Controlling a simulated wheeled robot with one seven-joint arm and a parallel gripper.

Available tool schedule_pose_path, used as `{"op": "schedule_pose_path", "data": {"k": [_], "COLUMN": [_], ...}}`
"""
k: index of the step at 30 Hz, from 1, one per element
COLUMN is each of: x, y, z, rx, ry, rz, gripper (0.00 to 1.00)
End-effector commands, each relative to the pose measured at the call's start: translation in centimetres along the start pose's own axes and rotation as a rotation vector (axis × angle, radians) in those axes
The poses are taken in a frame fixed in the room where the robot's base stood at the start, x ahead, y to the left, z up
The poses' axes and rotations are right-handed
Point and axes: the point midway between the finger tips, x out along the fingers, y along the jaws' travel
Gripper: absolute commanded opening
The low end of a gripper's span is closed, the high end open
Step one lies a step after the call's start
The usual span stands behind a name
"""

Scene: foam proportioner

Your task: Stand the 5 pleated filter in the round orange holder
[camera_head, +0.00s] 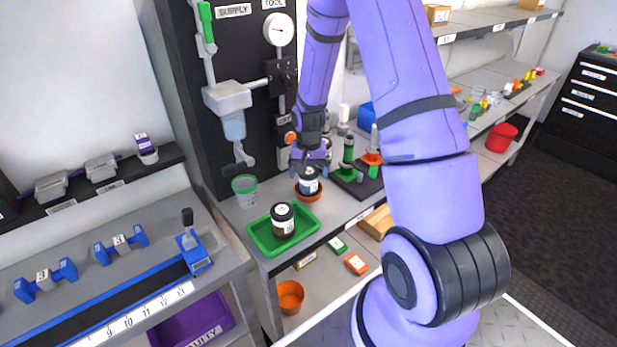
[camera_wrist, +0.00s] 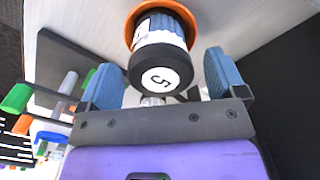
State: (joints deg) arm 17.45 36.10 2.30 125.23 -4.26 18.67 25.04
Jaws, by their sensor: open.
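The filter marked 5 (camera_wrist: 160,60) has a black cap, a white label band and a blue-grey ribbed body. It stands in the round orange holder (camera_wrist: 131,28), whose rim shows around its far end. In the head view the filter (camera_head: 309,182) looks upright in the orange holder (camera_head: 309,197) on the shelf. My gripper (camera_wrist: 165,78) is open, with one blue finger on each side of the filter's cap and a gap at the right finger. In the head view my gripper (camera_head: 311,163) is just above and behind the filter.
A second black-capped jar (camera_head: 283,220) stands in a green tray (camera_head: 262,243) in front. A green-rimmed cup (camera_head: 244,190) is to the left. A black board with green and orange parts (camera_head: 362,185) is close on the right. The dark supply panel (camera_head: 205,110) rises behind.

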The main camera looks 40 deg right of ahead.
Motion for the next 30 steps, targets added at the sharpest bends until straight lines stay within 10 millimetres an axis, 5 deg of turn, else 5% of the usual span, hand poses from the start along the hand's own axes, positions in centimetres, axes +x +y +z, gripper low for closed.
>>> {"op": "schedule_pose_path", "data": {"k": [12,23,30], "x": [-7.7,-11.3,-18.6], "y": [0.0,-0.2,-1.0], "z": [0.0,0.4,3.8], "rx": [0.000,-0.015,-0.116], "ry": [0.003,0.013,0.089], "rz": [-0.001,-0.004,-0.026], "gripper": [0.90,0.90,0.90]}}
